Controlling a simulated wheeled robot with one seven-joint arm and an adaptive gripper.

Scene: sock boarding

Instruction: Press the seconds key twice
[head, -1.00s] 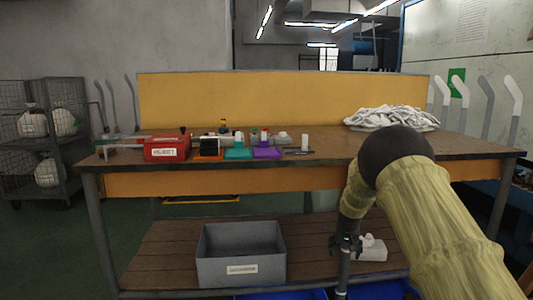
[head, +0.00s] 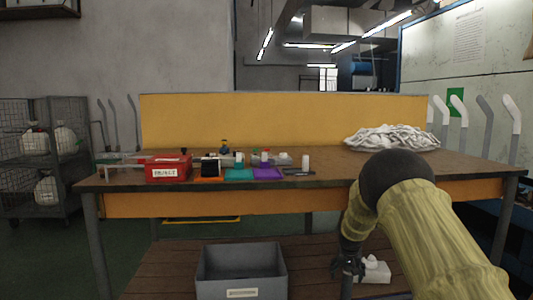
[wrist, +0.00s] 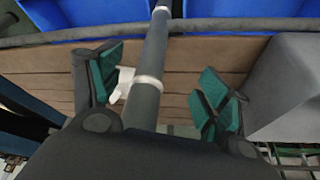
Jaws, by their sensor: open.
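A small black device on an orange base (head: 210,168) stands on the bench among coloured items. Beside it are a teal base (head: 238,174) and a purple base (head: 268,173) with small pieces on them. All are too small in the head view to tell which holds the seconds key, and no key legend can be read. My gripper (head: 347,268) hangs below the bench top at the front, well apart from these items and to their right. In the wrist view my gripper (wrist: 160,92) is open, with green-padded fingers spread. A grey post with white bands (wrist: 147,85) shows between them.
A labelled red box (head: 168,170) stands at the bench's left. A white cloth pile (head: 392,138) lies at the back right. A grey bin (head: 242,275) and a white object (head: 376,270) are on the lower shelf. The bench top (head: 345,170) is clear at centre right.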

